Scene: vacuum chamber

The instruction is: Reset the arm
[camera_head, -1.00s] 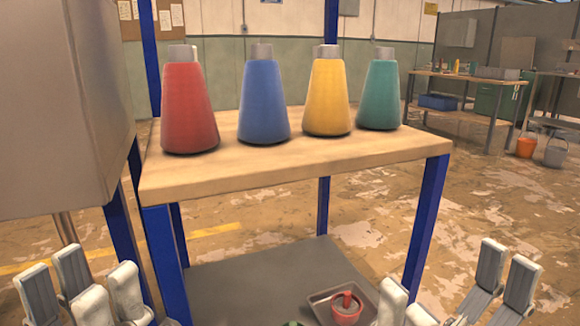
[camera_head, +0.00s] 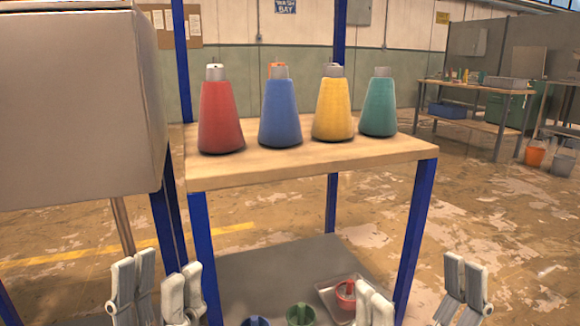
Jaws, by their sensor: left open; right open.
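My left gripper (camera_head: 158,284) is at the bottom left, in front of the shelf unit's left leg. Its finger pairs are spread apart with nothing between them. My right gripper (camera_head: 418,288) is at the bottom right, near the unit's front right leg. It is also open and empty, with fingers pointing up. Both grippers are below the wooden top (camera_head: 310,163) and touch none of the cones on it. The arms behind the grippers are out of frame.
A red cone (camera_head: 220,118), blue cone (camera_head: 280,114), yellow cone (camera_head: 332,110) and green cone (camera_head: 379,107) stand on the top. Below, a tray (camera_head: 330,290) holds a red cup (camera_head: 346,294), near a green cup (camera_head: 300,314). A grey cabinet (camera_head: 75,110) stands left.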

